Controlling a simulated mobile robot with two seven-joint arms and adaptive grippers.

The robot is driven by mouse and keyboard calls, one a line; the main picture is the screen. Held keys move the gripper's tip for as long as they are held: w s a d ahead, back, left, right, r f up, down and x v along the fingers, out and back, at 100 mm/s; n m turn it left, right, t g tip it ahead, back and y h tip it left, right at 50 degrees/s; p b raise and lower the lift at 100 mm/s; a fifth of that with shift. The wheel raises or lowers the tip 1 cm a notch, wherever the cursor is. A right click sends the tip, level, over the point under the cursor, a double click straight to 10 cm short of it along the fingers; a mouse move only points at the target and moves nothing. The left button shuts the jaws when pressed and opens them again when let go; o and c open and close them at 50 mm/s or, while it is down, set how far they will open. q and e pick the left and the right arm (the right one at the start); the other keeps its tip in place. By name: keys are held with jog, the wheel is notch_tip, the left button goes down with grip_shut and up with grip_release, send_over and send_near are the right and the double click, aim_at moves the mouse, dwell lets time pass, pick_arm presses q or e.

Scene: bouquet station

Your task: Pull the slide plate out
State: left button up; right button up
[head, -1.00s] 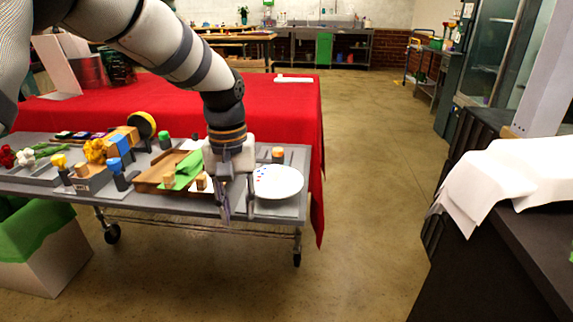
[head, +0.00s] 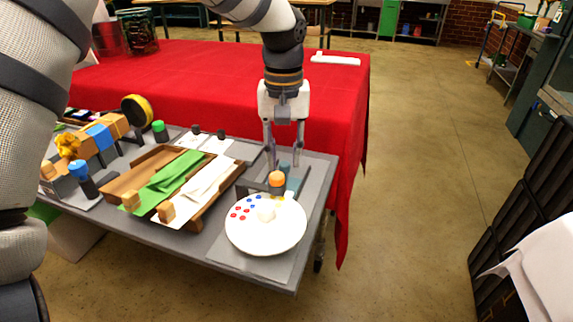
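My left gripper (head: 284,160) points down over the far right part of the grey cart (head: 322,170). Its two fingers are apart with nothing visible between them. Just in front of the fingertips are a dark block (head: 252,187), an orange-topped knob (head: 277,179) and a teal piece (head: 293,181); I cannot tell whether the fingers touch them. A round white plate with red and blue dots (head: 270,237) lies in front of these, over a flat light grey plate (head: 283,268). I cannot tell for certain which part is the slide plate. My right gripper is not in view.
A wooden tray (head: 122,187) with green and white sheets lies left of the round plate. A black-and-yellow roll (head: 137,113) and blocks stand farther left. A red-covered table (head: 345,95) is behind the cart.

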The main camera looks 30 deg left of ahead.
aim_at(285, 163)
pick_arm(q)
notch_tip(285, 163, down, 4)
jog(key=shift+r, duration=0.2)
grip_shut()
jog(key=shift+w, duration=0.1)
